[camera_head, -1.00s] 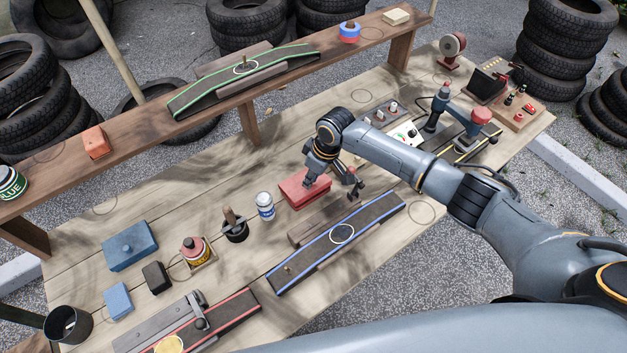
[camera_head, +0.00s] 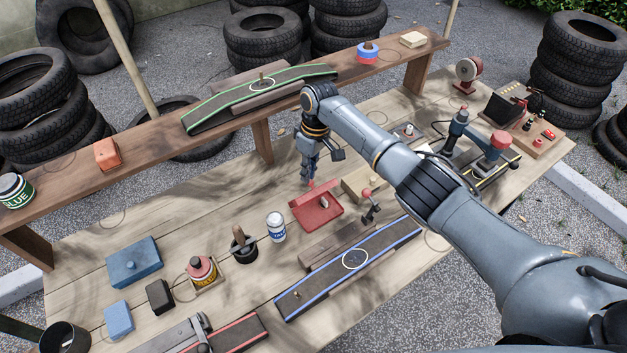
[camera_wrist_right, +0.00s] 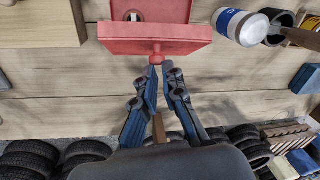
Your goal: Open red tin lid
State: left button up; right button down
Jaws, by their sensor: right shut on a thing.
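The red tin (camera_head: 322,213) stands on the wooden bench in the head view, with its lid (camera_head: 314,192) tilted up on the side toward the back. The lid (camera_wrist_right: 155,42) also shows in the right wrist view, with the tin's opening beyond it and something small inside. The lid's small red knob (camera_wrist_right: 155,59) sits at my fingertips. My right gripper (camera_head: 309,182) is shut on this knob, with its fingers pointing down behind the tin. It also shows in the right wrist view (camera_wrist_right: 157,70). My left gripper is not in view.
A white and blue can (camera_head: 276,228) stands left of the tin. A light wooden block (camera_head: 360,188) and a red-knobbed lever (camera_head: 369,203) are close on the right. A blue-edged ramp (camera_head: 350,262) lies in front.

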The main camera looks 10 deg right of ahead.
jog(key=c, duration=2)
grip_release()
jog(key=shift+a+f, duration=0.1)
jog(key=shift+f, duration=0.65)
jog(key=o, duration=0.3)
jog(key=shift+w+a+f, duration=0.1)
jog(key=shift+w+f, duration=0.1)
jog(key=shift+w, duration=0.05)
jog(key=o, duration=0.4)
jog(key=shift+w+f, duration=0.1)
jog(key=shift+w, duration=0.1)
jog(key=shift+o, duration=0.2)
jog(key=shift+w+d, duration=0.1)
jog(key=shift+d, duration=0.1)
jog(key=shift+s+r, duration=0.3)
jog(key=shift+r, duration=0.1)
notch_tip(320, 180, up, 12)
jog(key=w+d, duration=0.1)
jog(key=shift+d+f, duration=0.25)
jog(key=shift+d, duration=0.15)
jog(key=shift+c, duration=0.5)
